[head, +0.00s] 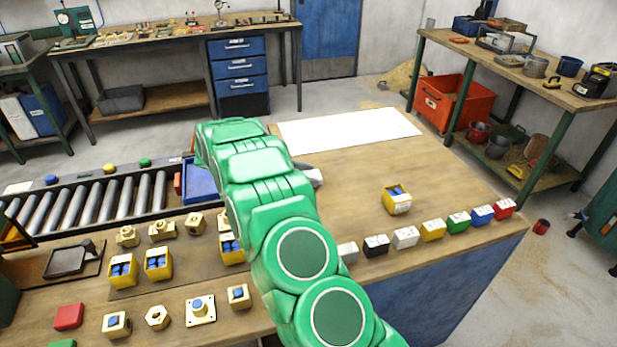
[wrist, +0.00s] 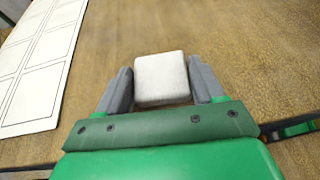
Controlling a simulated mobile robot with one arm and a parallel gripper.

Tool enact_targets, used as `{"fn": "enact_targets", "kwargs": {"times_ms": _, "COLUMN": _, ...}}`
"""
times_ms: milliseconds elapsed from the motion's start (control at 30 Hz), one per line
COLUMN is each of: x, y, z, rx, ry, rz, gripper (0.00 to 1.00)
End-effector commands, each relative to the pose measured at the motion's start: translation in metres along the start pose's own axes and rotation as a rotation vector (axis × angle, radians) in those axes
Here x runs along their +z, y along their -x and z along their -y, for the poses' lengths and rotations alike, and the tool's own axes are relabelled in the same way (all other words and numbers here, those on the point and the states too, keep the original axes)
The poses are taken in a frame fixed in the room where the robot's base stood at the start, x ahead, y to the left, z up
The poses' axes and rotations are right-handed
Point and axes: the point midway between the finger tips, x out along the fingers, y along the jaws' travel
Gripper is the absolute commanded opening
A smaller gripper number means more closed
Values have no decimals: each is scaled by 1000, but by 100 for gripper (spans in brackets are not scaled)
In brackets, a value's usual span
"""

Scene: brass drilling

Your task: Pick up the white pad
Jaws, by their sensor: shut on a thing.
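The white pad (wrist: 161,78) is a small white block with rounded edges. In the wrist view it sits between the two grey fingers of my gripper (wrist: 162,88), which is shut on it. The wood tabletop shows beyond and beneath it; I cannot tell the exact gap to the surface. In the head view my green arm hides most of the gripper. Only a bit of grey finger and a pale piece show at the arm's right side, near the white sheet (head: 350,131).
The white sheet with outlined rectangles also shows in the wrist view (wrist: 40,75). A row of coloured blocks, including a yellow one (head: 433,230), lines the bench's front right. A yellow box (head: 397,200) stands behind them. A blue tray (head: 200,180) and roller conveyor (head: 90,205) are left.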

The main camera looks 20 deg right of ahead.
Motion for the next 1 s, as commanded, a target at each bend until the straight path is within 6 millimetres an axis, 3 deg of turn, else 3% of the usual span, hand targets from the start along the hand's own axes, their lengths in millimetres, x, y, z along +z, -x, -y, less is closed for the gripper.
{"fn": "enact_targets", "kwargs": {"times_ms": 233, "x": 29, "y": 10, "z": 1, "rx": -1, "ry": -2, "rz": 1, "gripper": 37}}
{"fn": "enact_targets", "kwargs": {"times_ms": 767, "x": 82, "y": 34, "z": 51, "rx": 0, "ry": -1, "rz": 1, "gripper": 37}}
{"fn": "enact_targets", "kwargs": {"times_ms": 1000, "x": 95, "y": 42, "z": 85, "rx": 1, "ry": -1, "rz": 0, "gripper": 37}}
